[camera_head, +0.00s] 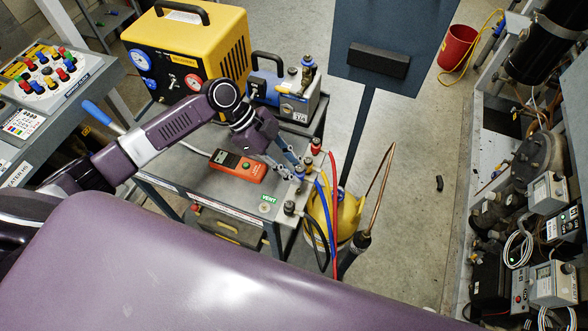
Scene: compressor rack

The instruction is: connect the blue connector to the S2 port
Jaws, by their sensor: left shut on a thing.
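My left gripper (287,166) reaches in from the left over the cart's right edge. Its fingers are shut on the blue connector (299,172), at the top end of a blue hose (323,208). The connector is at the cart's edge, partly covered by the fingers; I cannot tell whether it is clear of its holder. The S2 port cannot be picked out; no S2 label is readable. The compressor rack (470,215) stands at the right, well apart from the gripper. My right gripper is not in view.
A red connector (316,146) and a black connector (289,207) sit close to the gripper. An orange meter (237,165) and a blue pump (288,92) stand on the cart. A yellow cylinder (345,212) and copper pipe (380,185) stand beside it. Open floor lies before the rack.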

